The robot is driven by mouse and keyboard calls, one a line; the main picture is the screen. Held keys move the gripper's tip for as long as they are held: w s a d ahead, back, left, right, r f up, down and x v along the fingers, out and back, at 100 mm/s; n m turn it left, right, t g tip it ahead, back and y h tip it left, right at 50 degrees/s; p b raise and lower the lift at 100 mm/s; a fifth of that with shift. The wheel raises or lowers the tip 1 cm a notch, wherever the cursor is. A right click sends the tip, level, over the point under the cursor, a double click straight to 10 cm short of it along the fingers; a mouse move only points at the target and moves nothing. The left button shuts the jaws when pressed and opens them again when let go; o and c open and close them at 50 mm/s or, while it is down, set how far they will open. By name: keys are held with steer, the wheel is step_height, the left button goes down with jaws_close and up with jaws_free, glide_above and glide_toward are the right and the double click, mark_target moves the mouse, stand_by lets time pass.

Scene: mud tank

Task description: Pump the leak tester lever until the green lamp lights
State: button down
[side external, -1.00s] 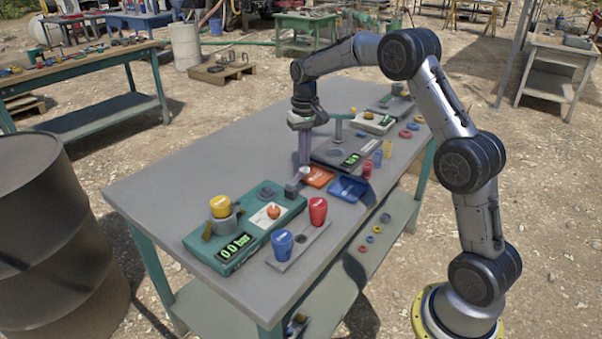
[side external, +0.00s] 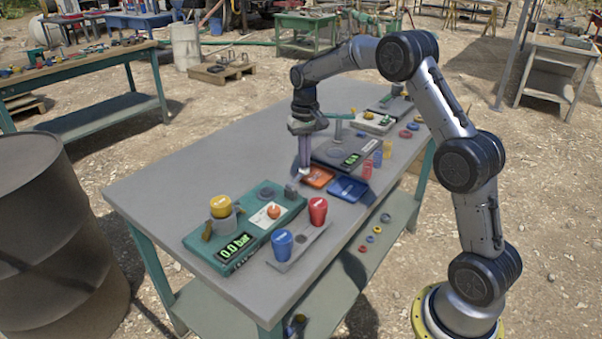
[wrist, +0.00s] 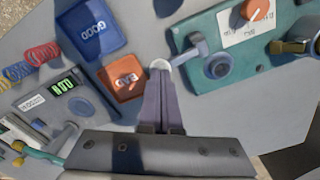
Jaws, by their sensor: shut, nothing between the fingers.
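The leak tester is a teal box (side external: 268,238) on the bench, with a display (side external: 236,246) reading 0.0 bar. My gripper (side external: 304,174) is shut and empty, pointing down beside the lever. No lit green lamp is discernible.
An orange tray (side external: 318,177) and a blue GOOD tray (side external: 348,188) lie close to my gripper. Blue (side external: 282,243) and red (side external: 318,210) cups stand on a grey plate in front of the tester. A dark scale (side external: 340,153) lies behind. The bench's left half is clear.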

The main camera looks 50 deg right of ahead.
steer(key=shift+f, duration=1.55)
steer(key=shift+r, duration=1.6)
steer(key=shift+f, duration=0.1)
steer(key=shift+f, duration=1.5)
steer(key=shift+r, duration=1.6)
steer(key=shift+f, duration=0.15)
